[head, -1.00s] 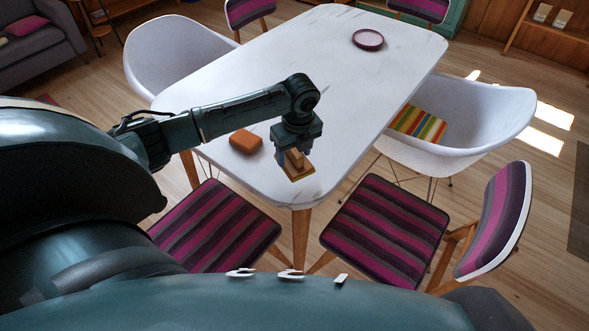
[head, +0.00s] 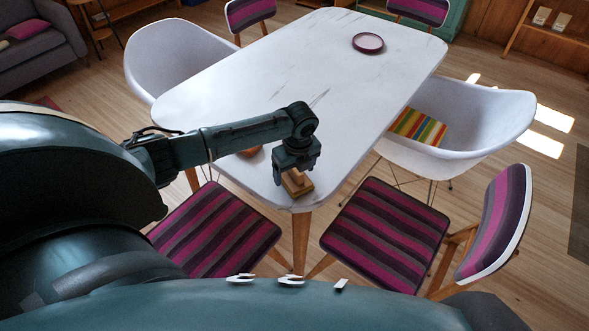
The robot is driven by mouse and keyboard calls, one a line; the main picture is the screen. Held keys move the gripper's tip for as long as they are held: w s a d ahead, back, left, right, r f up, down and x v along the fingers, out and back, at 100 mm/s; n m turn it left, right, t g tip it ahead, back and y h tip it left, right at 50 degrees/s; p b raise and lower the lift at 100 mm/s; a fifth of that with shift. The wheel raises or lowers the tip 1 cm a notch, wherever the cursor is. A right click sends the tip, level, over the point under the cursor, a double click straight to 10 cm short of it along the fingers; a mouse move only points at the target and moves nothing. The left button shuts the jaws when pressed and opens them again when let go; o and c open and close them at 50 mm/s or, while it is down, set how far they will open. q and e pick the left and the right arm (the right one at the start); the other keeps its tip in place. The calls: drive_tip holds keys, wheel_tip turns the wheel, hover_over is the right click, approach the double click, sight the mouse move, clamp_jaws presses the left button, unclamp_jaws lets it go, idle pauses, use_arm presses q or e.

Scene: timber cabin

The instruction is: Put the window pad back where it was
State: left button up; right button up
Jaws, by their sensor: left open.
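The window pad (head: 299,190) is a small block with a tan-brown grip on a yellowish base. It is at the near corner of the white table (head: 215,95), and appears to rest on it. My left gripper (head: 293,173) is right above it, pointing down, jaws open around or close to the grip. The fingers partly hide the pad, so contact is unclear. My right gripper is out of view.
An orange-brown block (head: 250,152) on the table is mostly hidden behind my left forearm. A round purple dish (head: 368,43) stands at the far end. Striped chairs (head: 385,228) and white armchairs (head: 460,115) surround the table. The table's middle is clear.

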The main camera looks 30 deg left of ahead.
use_arm(q)
wheel_tip(320, 180, up, 12)
drive_tip(key=d+f, duration=0.1)
drive_tip(key=s+d+f+n+t+h, duration=0.2)
drive_tip(key=s+d+f+n, duration=0.15)
drive_tip(key=d+f, duration=0.3)
drive_tip(key=s+d+f+n+t+h, duration=0.25)
drive_tip(key=d+f+n, duration=0.2)
drive_tip(key=d, duration=0.35)
drive_tip(key=s+f+n+t, duration=0.1)
drive_tip(key=s+n+t, duration=0.4)
drive_tip(key=s+n, duration=0.7)
drive_tip(key=shift+s+n, duration=0.3)
drive_tip(key=shift+s, duration=0.45)
drive_tip(key=shift+d+f+t, duration=0.15)
drive_tip(key=shift+t, duration=0.1)
drive_tip(key=shift+c, duration=0.6)
